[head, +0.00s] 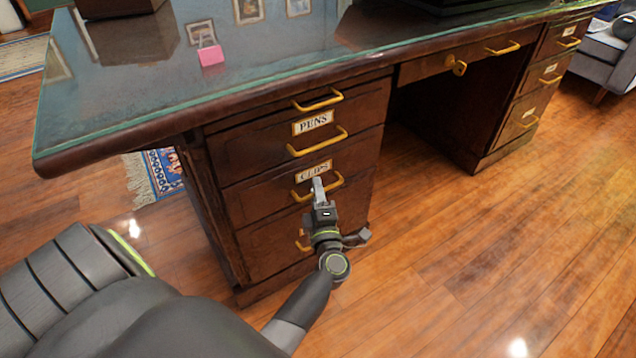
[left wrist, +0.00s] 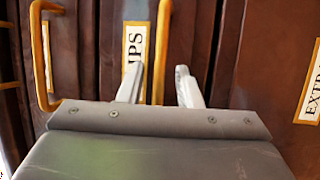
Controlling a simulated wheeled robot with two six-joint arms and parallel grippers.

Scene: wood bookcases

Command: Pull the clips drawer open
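The clips drawer (head: 261,192) is a dark wood front in the desk's near pedestal, below the pens drawer. It looks flush with its neighbours. Its white label (head: 314,170) reads CLIPS. A yellow bar handle (head: 336,181) sits under the label. My left gripper (head: 318,188) is in front of the handle's middle and hides part of it. In the left wrist view the two fingers (left wrist: 158,88) are apart, with the clips handle (left wrist: 160,45) showing in the gap between them. Contact with the handle cannot be told. My right gripper is not in view.
The pens drawer (head: 270,143) with its own handle is just above, and another drawer (head: 270,243) is below. The glass desk top (head: 260,85) overhangs the drawers. Wood floor (head: 470,260) to the right is clear. A rug (head: 158,175) lies at the left.

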